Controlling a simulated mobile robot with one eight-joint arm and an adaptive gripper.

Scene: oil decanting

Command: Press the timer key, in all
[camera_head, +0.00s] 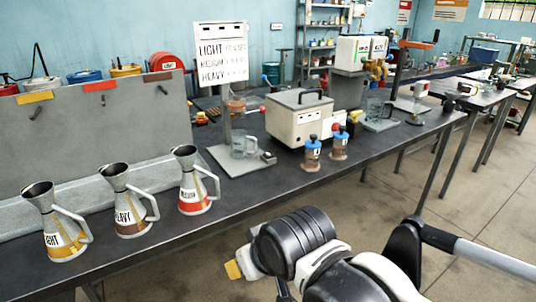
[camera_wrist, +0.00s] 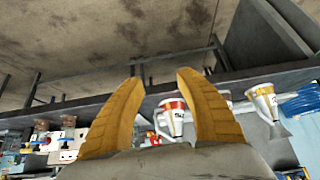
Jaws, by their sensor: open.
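No part is plainly marked as the timer key, and I cannot tell which it is. My gripper shows only a yellow fingertip (camera_head: 233,270) in the head view, low in front of the bench. In the wrist view my gripper (camera_wrist: 160,74) has its two yellow fingers apart with nothing between the tips.
Three labelled jugs, the light (camera_head: 61,230), heavy (camera_head: 128,206) and red-banded one (camera_head: 194,184), stand at the bench's left. The bench's front strip (camera_head: 255,192) is clear. A grade chart (camera_head: 222,54) stands behind.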

